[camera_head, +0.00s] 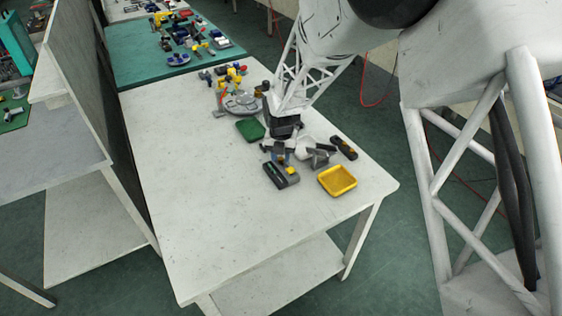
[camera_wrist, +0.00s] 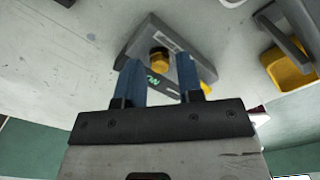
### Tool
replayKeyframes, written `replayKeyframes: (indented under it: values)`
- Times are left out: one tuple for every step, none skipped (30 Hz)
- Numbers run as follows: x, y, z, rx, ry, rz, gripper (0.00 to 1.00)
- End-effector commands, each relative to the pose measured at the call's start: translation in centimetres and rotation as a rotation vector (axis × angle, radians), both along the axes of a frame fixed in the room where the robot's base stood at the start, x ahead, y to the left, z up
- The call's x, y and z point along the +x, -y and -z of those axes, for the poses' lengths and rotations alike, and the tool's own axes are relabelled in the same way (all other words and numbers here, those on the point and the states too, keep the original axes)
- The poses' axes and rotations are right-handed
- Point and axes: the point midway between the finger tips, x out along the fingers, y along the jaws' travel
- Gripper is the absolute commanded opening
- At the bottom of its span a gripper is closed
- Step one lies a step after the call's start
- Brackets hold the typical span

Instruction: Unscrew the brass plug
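A dark grey block (camera_head: 282,176) lies on the white table below my gripper in the head view. It also shows in the wrist view (camera_wrist: 143,37), with pale lettering on its side. A round brass-yellow plug (camera_wrist: 159,57) stands out of its face. My gripper (camera_wrist: 158,63) has two blue fingers set apart, with nothing seen held between them. In the wrist view the fingers lie on either side of the plug in the picture. I cannot tell how far they are from it in depth. In the head view my gripper (camera_head: 278,157) is small and partly lost among grey parts.
A yellow tray (camera_head: 337,181) stands right of the block, near the table edge. A black item (camera_head: 344,147) lies behind it, and a grey bracket (camera_head: 319,158) is close by. A green tray (camera_head: 250,129) is behind my gripper. The table's left and front are clear.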

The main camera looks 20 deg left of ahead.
Motion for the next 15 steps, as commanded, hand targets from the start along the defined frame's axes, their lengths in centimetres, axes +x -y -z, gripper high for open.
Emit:
replayKeyframes:
  values:
    - [0.0, 0.0, -0.2, 0.000, 0.000, 0.000, 0.34]
    - [0.0, 0.0, -0.3, 0.000, 0.001, 0.000, 0.34]
    - [0.0, 0.0, -0.5, 0.000, 0.000, 0.000, 0.34]
    - [0.0, 0.0, -0.6, 0.000, 0.000, 0.000, 0.34]
    - [0.0, 0.0, -0.8, 0.000, 0.001, 0.000, 0.34]
    - [0.0, 0.0, -1.0, 0.000, 0.001, 0.000, 0.34]
    - [0.0, 0.0, -1.2, 0.000, 0.001, 0.000, 0.34]
    - [0.0, 0.0, -1.4, 0.000, 0.001, 0.000, 0.34]
    - [0.0, 0.0, -1.6, 0.001, 0.001, 0.000, 0.34]
    - [0.0, 0.0, -1.8, 0.001, 0.001, 0.000, 0.34]
    - [0.0, 0.0, -1.9, 0.001, 0.001, 0.000, 0.34]
    - [0.0, 0.0, -2.1, 0.001, 0.001, 0.000, 0.34]
    - [0.0, 0.0, -2.3, 0.001, 0.001, 0.000, 0.34]
    - [0.0, 0.0, -2.5, 0.001, 0.001, 0.000, 0.34]
    - [0.0, 0.0, -2.7, 0.000, 0.001, 0.000, 0.34]
